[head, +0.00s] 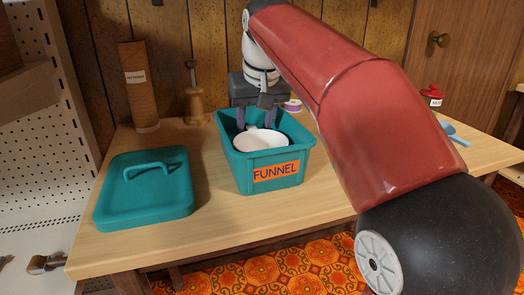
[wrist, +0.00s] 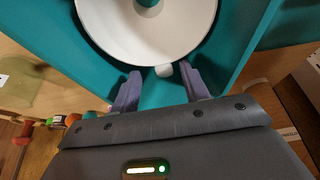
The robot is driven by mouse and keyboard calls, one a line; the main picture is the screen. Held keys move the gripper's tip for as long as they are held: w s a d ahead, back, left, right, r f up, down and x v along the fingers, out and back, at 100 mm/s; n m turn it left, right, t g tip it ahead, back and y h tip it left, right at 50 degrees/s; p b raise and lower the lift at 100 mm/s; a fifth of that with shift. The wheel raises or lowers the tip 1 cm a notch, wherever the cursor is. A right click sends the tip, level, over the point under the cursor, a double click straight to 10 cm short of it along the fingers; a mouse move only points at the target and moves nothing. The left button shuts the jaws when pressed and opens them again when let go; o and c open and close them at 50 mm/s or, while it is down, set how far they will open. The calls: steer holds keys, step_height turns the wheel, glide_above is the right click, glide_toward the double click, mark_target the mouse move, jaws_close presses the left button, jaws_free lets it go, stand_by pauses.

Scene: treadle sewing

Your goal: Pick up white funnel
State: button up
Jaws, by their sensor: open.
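The white funnel (head: 260,141) lies in a teal bin (head: 233,167) with an orange label reading FUNNEL. In the wrist view the funnel (wrist: 110,34) shows as a wide white cone with a small white tab at its near rim. My gripper (head: 256,117) reaches down into the back of the bin. In the wrist view my gripper (wrist: 163,88) is open, with its two purple fingers on either side of the tab. I cannot tell whether the fingers touch it. The teal wall of the bin (wrist: 245,40) runs close beside the right finger.
A teal lid (head: 145,190) with a handle lies on the table (head: 215,222), left of the bin. A brown cylinder (head: 138,88) and a wooden spool holder (head: 195,105) stand behind. A red jar (head: 432,95) is at the right.

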mark_target(251, 127)
steer(key=x, duration=0.3)
steer(key=b+x, duration=0.1)
steer(key=x, duration=0.1)
steer(key=shift+w+a+f, duration=0.1)
steer(key=shift+w+a, duration=0.2)
steer(key=shift+a, duration=0.05)
steer(key=shift+c, duration=0.3)
jaws_close()
